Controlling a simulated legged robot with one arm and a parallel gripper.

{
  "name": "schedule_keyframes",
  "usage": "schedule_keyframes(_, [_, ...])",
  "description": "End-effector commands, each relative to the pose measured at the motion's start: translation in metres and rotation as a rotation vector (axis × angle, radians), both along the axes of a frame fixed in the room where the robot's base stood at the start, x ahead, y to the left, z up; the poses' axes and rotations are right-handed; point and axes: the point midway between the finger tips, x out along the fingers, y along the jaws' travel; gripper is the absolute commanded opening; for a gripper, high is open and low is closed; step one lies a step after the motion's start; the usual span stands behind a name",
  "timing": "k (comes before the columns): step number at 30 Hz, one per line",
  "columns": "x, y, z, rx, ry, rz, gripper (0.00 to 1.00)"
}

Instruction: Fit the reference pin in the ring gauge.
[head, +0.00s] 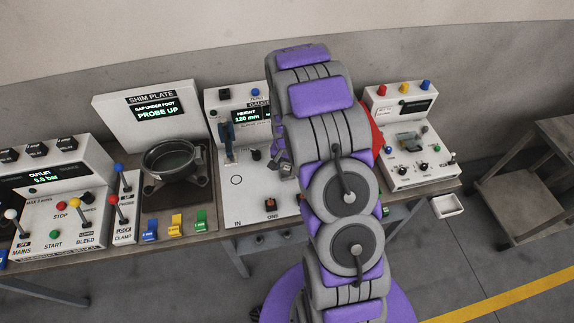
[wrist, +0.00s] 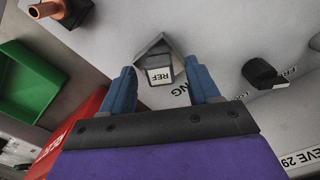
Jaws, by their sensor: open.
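In the wrist view, a small grey piece with a white face marked REF (wrist: 160,74) stands on the light panel. It looks like the reference pin or its holder; I cannot tell which. My gripper (wrist: 161,66) is open, with one blue finger on each side of the REF piece. I cannot tell whether the fingers touch it. I cannot make out the ring gauge for certain. In the head view my arm hides most of the gripper and the right part of the gauge station (head: 257,201).
In the wrist view, a black knob (wrist: 262,74) is at right, a copper-coloured cylinder (wrist: 46,10) at top left, a green tray (wrist: 35,85) and a red box (wrist: 75,130) at left. In the head view, a black round pot (head: 170,158) stands left of the gauge station.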

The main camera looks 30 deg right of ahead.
Motion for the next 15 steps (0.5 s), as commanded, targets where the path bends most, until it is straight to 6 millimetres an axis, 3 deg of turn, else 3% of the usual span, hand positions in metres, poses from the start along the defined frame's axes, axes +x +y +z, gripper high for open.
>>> schedule_keyframes(7, [0.001, 0.000, 0.017, -0.001, -0.002, 0.000, 0.61])
schedule_keyframes(15, [0.002, -0.001, 0.075, -0.002, -0.006, -0.001, 0.61])
